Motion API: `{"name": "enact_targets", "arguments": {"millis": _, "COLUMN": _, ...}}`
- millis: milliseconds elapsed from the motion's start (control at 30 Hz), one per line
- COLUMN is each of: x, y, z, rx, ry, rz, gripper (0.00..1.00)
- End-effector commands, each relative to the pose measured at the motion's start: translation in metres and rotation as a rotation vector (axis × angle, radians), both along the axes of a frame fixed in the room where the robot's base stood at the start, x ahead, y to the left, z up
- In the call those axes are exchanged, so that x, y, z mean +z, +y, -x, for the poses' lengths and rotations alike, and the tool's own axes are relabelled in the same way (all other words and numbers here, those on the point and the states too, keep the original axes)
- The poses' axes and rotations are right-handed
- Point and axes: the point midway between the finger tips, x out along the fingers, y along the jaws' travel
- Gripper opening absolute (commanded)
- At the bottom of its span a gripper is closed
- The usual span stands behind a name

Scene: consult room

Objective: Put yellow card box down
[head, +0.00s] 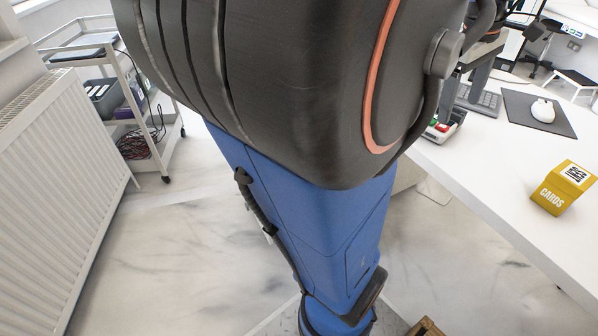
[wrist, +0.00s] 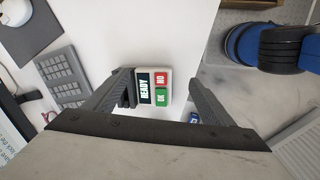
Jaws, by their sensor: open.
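The yellow card box (head: 563,188), marked CARDS, stands on the white desk (head: 505,165) near the desk's front edge, at the right of the head view. Nothing holds it, and I do not see it in the wrist view. My gripper (wrist: 163,80) is open in the wrist view, with its two fingers spread and no card box between them. Beyond the fingers is a small button panel (wrist: 153,87) with READY, NO and OK labels. In the head view my arm hides most of the gripper.
The button panel also shows on the desk in the head view (head: 441,130). A keyboard (head: 478,99) and a white mouse (head: 543,110) on a dark mat (head: 520,98) lie farther back. A radiator (head: 70,170) and a trolley (head: 135,100) stand at left. Desk around the card box is clear.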

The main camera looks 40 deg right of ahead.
Motion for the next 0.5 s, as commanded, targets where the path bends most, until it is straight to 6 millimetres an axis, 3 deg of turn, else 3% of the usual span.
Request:
{"name": "enact_targets", "arguments": {"millis": 33, "x": -0.002, "y": 0.008, "z": -0.016, "rx": 0.015, "ry": -0.009, "rz": 0.01, "gripper": 0.77}}
{"name": "enact_targets", "arguments": {"millis": 200, "x": -0.012, "y": 0.033, "z": -0.058, "rx": 0.032, "ry": -0.043, "rz": 0.034, "gripper": 0.77}}
{"name": "enact_targets", "arguments": {"millis": 500, "x": -0.03, "y": 0.087, "z": -0.119, "rx": 0.061, "ry": -0.114, "rz": 0.063, "gripper": 0.77}}
